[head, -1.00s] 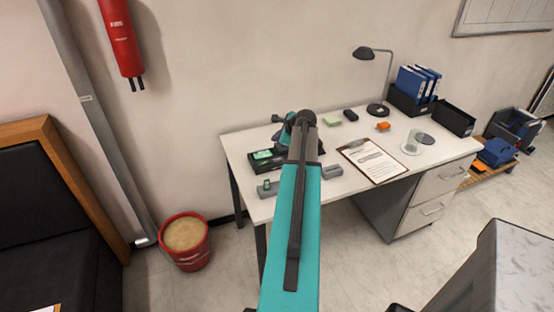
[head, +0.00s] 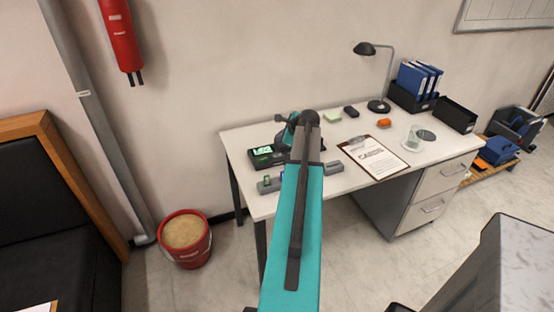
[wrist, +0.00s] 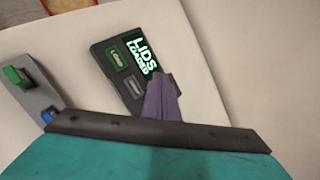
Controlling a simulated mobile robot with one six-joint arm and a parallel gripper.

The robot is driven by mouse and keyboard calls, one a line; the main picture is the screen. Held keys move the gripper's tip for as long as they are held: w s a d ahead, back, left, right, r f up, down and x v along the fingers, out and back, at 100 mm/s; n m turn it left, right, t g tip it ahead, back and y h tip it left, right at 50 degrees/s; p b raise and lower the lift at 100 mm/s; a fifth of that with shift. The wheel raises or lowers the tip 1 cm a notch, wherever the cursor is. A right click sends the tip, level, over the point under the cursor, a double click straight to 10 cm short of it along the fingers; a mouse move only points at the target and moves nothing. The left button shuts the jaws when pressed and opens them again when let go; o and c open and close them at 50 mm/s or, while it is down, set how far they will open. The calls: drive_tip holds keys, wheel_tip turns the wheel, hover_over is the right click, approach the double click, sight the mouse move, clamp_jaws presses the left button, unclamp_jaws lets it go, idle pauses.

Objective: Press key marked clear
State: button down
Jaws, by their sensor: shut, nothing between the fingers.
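A black control box (wrist: 100,58) lies on the desk in the wrist view, and it also shows left of my arm in the head view (head: 256,163). Its lit green screen (wrist: 142,55) reads "LIDS LOADED". One key (wrist: 117,60) carries a small label that looks like "LOAD". A second, grey key (wrist: 135,88) sits below it; its marking is too small to read. My gripper (wrist: 160,80) is shut and empty, its purple fingertips overlapping the box's lower right edge, beside the grey key. I cannot tell whether they touch the box.
A grey block (wrist: 38,95) with green and blue parts lies left of the box. A clipboard (head: 388,168), glass (head: 414,138), lamp (head: 377,106) and black trays (head: 455,114) stand farther right on the white desk (head: 345,198). A red bucket (head: 186,252) is on the floor left of it.

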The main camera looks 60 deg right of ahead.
sight(280, 156)
wheel_tip(280, 156, down, 4)
drive_tip(key=shift+r+b, duration=0.1)
drive_tip(key=shift+b, duration=1.1)
drive_tip(key=shift+f+b, duration=0.35)
drive_tip(key=shift+f, duration=0.8)
drive_tip(key=shift+f, duration=0.15)
drive_tip(key=shift+s+f, duration=0.1)
drive_tip(key=shift+f, duration=0.2)
drive_tip(key=shift+f, duration=0.35)
idle(1.2)
drive_tip(key=shift+r, duration=0.1)
idle(0.3)
drive_tip(key=shift+r+p, duration=0.5)
drive_tip(key=shift+r, duration=0.2)
drive_tip(key=shift+r, duration=0.1)
drive_tip(key=shift+r+p, duration=1.75)
drive_tip(key=shift+r, duration=0.7)
